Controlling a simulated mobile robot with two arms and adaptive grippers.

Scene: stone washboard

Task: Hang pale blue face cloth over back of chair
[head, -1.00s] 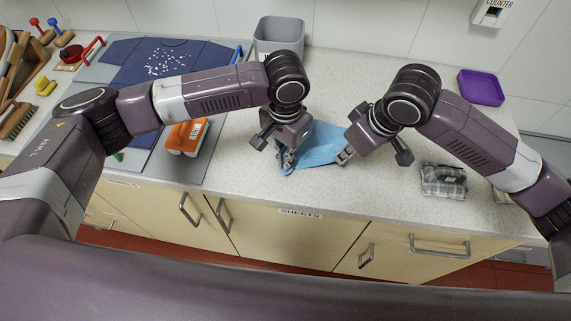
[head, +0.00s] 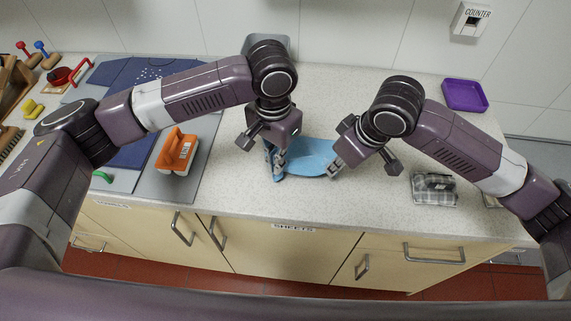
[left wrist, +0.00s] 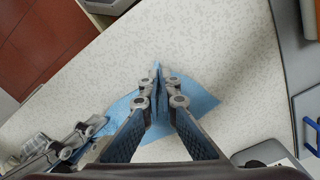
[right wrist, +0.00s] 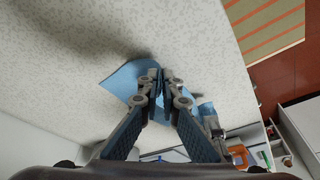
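The pale blue face cloth (head: 308,157) is at the front middle of the counter, spread between my two grippers. My left gripper (head: 278,165) is shut on its left part; in the left wrist view a ridge of the cloth (left wrist: 157,82) stands up between the fingertips (left wrist: 160,90). My right gripper (head: 335,168) is shut on its right part; in the right wrist view the cloth (right wrist: 124,78) shows around the closed fingertips (right wrist: 160,85). I cannot tell how far the cloth is off the counter. No chair is recognisable in any view.
A grey checked folded cloth (head: 433,188) lies to the right and a purple tray (head: 465,95) behind it. An orange and white object (head: 177,152) sits on a grey board to the left. A grey bin (head: 282,43) is partly hidden by my left arm. Red floor (head: 330,290) lies below the cabinets.

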